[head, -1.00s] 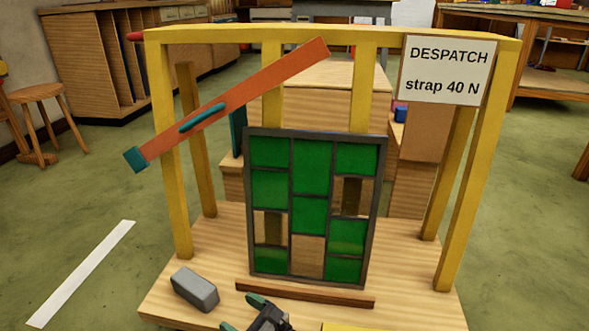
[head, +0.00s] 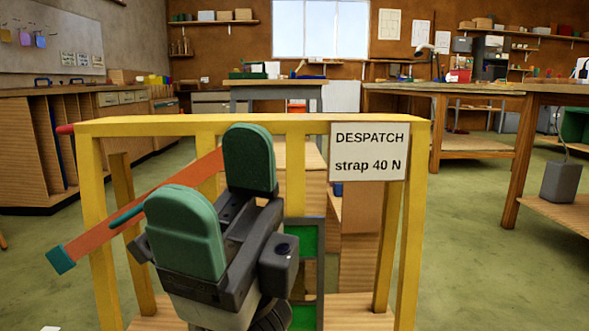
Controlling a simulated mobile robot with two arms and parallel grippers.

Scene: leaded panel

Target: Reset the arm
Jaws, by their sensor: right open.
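My right gripper (head: 220,205) is raised large in front of the yellow frame in the head view. Its two green-padded fingers are apart, with nothing seen between them. The leaded panel (head: 305,240) with green panes stands behind it, mostly hidden by the gripper; only its right edge shows. The orange strap arm (head: 110,228) with a teal end slants up to the right across the frame, its middle and upper part partly behind the gripper. My left gripper is not in view.
The yellow frame (head: 412,230) stands on a wooden base and carries a "DESPATCH strap 40 N" sign (head: 369,151). Workbenches (head: 465,145) and a cabinet (head: 40,140) stand farther back. Green floor (head: 470,270) to the right of the frame is clear.

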